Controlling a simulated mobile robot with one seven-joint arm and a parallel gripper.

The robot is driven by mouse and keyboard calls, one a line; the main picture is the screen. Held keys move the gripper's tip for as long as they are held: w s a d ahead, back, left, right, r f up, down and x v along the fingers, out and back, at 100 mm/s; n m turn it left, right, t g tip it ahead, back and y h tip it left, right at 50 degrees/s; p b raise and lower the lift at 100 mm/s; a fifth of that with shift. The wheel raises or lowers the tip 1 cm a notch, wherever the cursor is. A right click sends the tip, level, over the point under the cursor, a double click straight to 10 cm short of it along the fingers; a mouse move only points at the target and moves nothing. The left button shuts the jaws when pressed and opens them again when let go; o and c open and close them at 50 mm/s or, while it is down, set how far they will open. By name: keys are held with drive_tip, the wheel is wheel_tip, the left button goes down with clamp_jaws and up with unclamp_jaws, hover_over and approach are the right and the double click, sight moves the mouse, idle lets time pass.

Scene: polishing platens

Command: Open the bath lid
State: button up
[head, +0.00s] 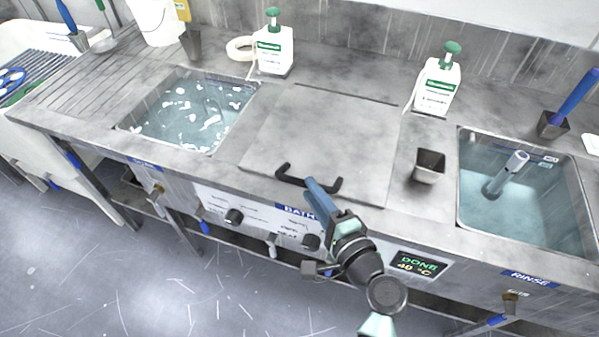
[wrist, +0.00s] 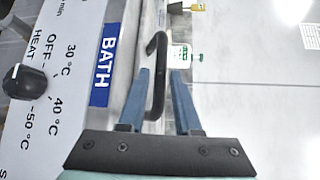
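The bath lid (head: 322,128) is a flat grey steel plate lying closed, level with the counter, above the BATH label. Its black bar handle (head: 292,179) runs along the lid's front edge. My gripper (head: 312,184) reaches up from the front to the middle of the handle, its blue fingers overlapping the bar in the head view. In the wrist view, my gripper (wrist: 160,73) is open, with one blue finger on each side of the black handle (wrist: 156,98). Gaps show between the bar and the fingers. Whether the fingertips extend below the bar is hard to tell.
Left of the lid is a sudsy basin (head: 155,132); at right is the rinse basin (head: 463,200). Pump bottles (head: 273,52) stand behind. Control knobs (head: 234,216) and a "DONE 40 °C" display (head: 418,265) are on the front panel.

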sight(300, 175)
drive_tip(key=x, duration=0.6)
drive_tip(key=shift+w, duration=0.2)
drive_tip(key=shift+c, duration=0.3)
clamp_jaws()
idle(0.9)
